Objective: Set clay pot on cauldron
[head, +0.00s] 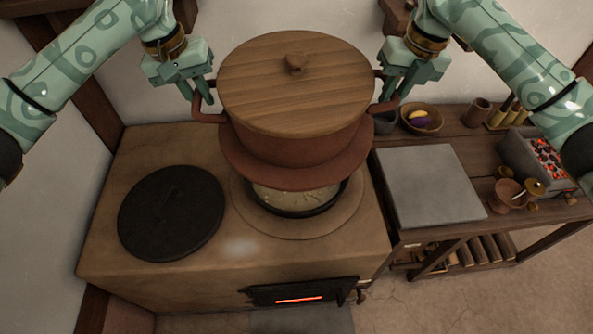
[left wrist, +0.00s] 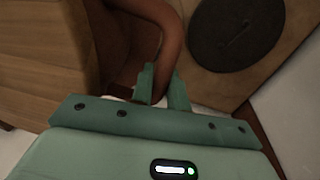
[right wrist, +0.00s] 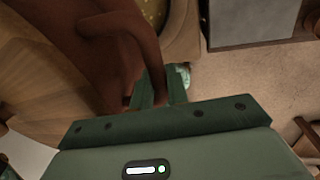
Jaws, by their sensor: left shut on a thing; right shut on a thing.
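The clay pot (head: 295,145) is reddish brown with a round wooden lid (head: 290,85) and a wide lower flange. It is held up over the stove, above and slightly behind the cauldron (head: 300,200), whose dark rim and pale contents show below it. My left gripper (head: 203,98) is shut on the pot's left handle, which also shows in the left wrist view (left wrist: 172,45). My right gripper (head: 388,95) is shut on the right handle, which also shows in the right wrist view (right wrist: 150,55). The pot hides the back of the cauldron.
A black round lid (head: 170,212) lies on the stove top (head: 235,255) left of the cauldron. A fire door (head: 305,292) glows in front. On the right, a wooden bench holds a grey slab (head: 430,185), a bowl (head: 422,118), a coal box (head: 540,155) and small cups.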

